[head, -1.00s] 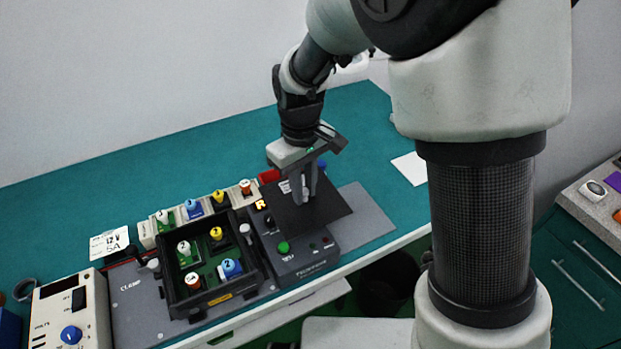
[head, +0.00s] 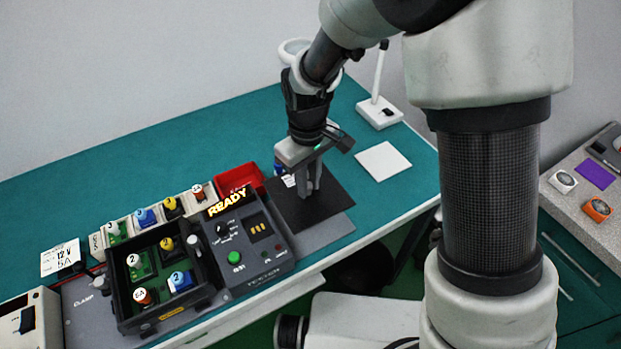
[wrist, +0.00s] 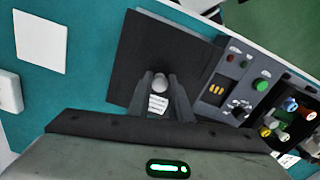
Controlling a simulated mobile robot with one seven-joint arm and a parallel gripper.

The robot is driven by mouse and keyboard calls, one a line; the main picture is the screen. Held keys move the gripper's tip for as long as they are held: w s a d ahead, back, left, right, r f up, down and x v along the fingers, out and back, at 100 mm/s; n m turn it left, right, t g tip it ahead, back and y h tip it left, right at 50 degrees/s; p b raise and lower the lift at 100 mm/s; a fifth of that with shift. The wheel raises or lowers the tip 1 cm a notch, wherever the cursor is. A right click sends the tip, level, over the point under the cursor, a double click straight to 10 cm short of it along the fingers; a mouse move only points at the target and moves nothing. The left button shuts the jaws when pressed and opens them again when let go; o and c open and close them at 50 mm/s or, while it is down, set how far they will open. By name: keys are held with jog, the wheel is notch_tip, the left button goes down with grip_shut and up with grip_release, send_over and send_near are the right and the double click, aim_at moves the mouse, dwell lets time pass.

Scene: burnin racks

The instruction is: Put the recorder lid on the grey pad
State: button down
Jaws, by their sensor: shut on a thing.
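The recorder lid (head: 300,208) is a flat black square plate with a small round knob. My gripper (head: 306,192) is shut on its knob, which shows between the fingers in the wrist view (wrist: 159,84). The lid lies over the grey pad (head: 325,232), and covers much of it.
A tester with a lit READY display (head: 250,246) stands just left of the pad. Left of it is an open black box (head: 143,318) holding several coloured plugs. A red bin (head: 238,178) is behind, and a white sheet (head: 383,161) lies on clear bench at the right.

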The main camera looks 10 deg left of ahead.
jog(key=shift+f+b, duration=3.3)
jog(key=shift+f, duration=1.4)
jog(key=shift+f, duration=0.2)
jog(key=c, duration=1.5)
grip_release()
jog(key=shift+r+p, duration=2.3)
jog(key=shift+r, duration=1.2)
